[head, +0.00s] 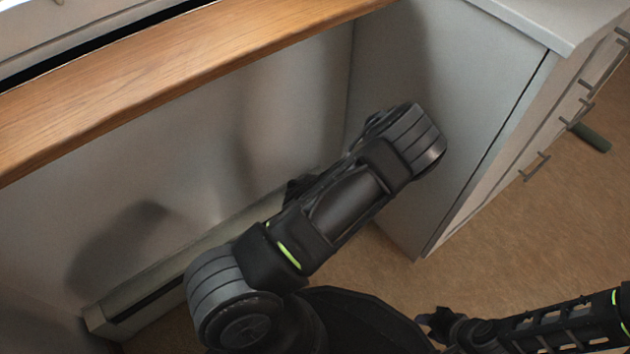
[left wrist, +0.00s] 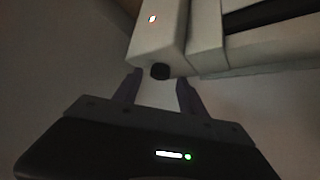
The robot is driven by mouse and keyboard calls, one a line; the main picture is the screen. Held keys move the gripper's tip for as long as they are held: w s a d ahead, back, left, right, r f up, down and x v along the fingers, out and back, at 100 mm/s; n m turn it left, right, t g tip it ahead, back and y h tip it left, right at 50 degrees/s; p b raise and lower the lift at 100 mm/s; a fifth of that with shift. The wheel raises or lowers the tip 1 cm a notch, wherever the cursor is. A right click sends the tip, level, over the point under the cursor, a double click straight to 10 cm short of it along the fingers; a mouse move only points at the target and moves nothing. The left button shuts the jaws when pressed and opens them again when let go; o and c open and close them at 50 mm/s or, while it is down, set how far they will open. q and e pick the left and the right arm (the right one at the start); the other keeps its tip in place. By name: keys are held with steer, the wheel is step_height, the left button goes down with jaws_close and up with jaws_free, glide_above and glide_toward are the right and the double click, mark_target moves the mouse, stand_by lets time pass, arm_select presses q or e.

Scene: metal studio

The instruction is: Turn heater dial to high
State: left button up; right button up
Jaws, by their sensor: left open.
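The heater is a long, low, pale unit (head: 160,285) along the foot of the wall in the head view. Its pale end (left wrist: 160,35) fills the upper middle of the left wrist view. A small black round dial (left wrist: 160,71) sits on that end. My left gripper (left wrist: 159,82) is open, with the dial between and just beyond its fingertips; I cannot tell whether they touch it. In the head view my left arm hides the dial and most of the left gripper. My right gripper (head: 436,322) is low in the head view, away from the heater, and its jaws are too small to read.
A wooden ledge (head: 150,80) runs above the heater. A pale cabinet (head: 440,100) with handled drawers stands close to the right of my left arm. A dark green cylinder (head: 590,137) is by the drawers. Brown floor (head: 480,265) is open in front of the cabinet.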

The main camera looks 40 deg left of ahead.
arm_select(q)
steer(key=p+v, duration=0.1)
steer(key=v, duration=0.4)
steer(key=shift+s+d+r+p, duration=0.1)
steer(key=shift+s+r+p, duration=0.2)
steer(key=shift+p, duration=0.1)
